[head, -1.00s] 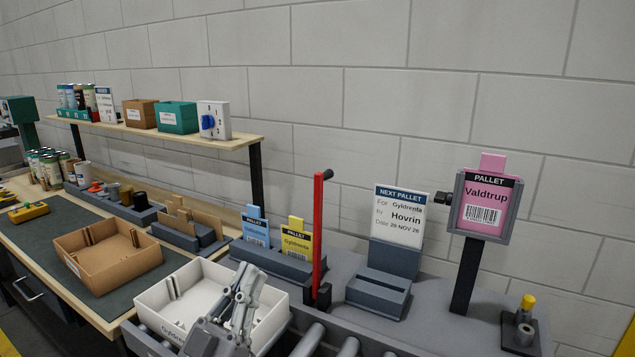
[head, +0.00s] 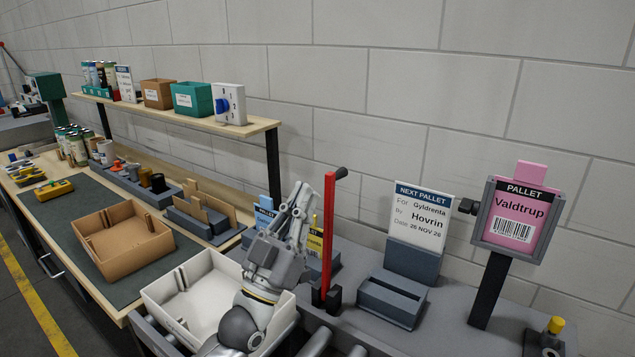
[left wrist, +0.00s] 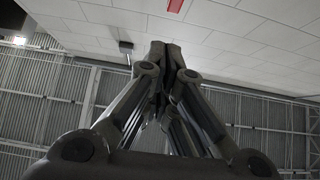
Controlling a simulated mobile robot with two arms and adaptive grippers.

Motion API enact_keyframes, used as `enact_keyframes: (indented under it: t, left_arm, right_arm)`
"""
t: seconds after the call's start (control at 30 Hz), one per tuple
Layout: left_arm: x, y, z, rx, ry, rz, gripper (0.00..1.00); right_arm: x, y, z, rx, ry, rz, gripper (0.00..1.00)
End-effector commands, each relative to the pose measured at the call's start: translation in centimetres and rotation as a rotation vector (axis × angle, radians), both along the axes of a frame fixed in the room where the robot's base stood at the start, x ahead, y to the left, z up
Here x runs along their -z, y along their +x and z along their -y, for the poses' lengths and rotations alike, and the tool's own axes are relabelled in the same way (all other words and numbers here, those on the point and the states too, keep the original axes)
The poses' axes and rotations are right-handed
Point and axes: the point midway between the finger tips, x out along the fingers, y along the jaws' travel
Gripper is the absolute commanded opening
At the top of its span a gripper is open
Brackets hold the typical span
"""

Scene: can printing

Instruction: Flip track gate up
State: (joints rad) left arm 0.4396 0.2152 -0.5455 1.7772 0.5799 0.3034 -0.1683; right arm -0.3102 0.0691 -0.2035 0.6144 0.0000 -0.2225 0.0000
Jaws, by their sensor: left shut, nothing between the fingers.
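The track gate is a red bar (head: 328,235) with a black knob at its top. It stands upright on a black base at the roller track (head: 365,350). My left gripper (head: 300,192) is shut and empty, pointing upward just left of the bar and above the white tray. I cannot tell whether it touches the bar. In the left wrist view the closed fingertips (left wrist: 166,50) show against the wall, and a small red piece (left wrist: 175,5) shows at the top edge. My right gripper is out of view.
The white tray (head: 163,299) sits on the track below my left arm. Blue (head: 264,217) and yellow (head: 314,243) pallet cards stand behind my gripper, partly hidden. A grey slotted holder (head: 392,297) and the pink Valdtrup card (head: 517,222) stand right of the bar.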

Motion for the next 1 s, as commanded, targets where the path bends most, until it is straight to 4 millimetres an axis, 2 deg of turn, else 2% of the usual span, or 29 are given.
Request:
enact_keyframes:
  t: [0.1, 0.27, 0.8, 1.0]
  left_arm:
    - [-0.2, 1.4, 1.0, 0.001, 0.000, -0.001, 0.00]
    - [-0.1, 2.7, 1.8, 0.000, 0.000, 0.000, 0.00]
    - [0.0, 3.4, 2.3, 0.001, 0.000, -0.001, 0.00]
    - [-0.7, 5.0, 3.4, 0.000, 0.036, -0.057, 0.00]
  right_arm:
    - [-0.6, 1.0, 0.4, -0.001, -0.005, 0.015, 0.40]
    - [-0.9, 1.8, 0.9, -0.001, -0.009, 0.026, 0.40]
    - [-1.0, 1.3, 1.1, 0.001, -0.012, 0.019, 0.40]
    - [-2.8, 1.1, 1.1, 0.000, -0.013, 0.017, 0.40]
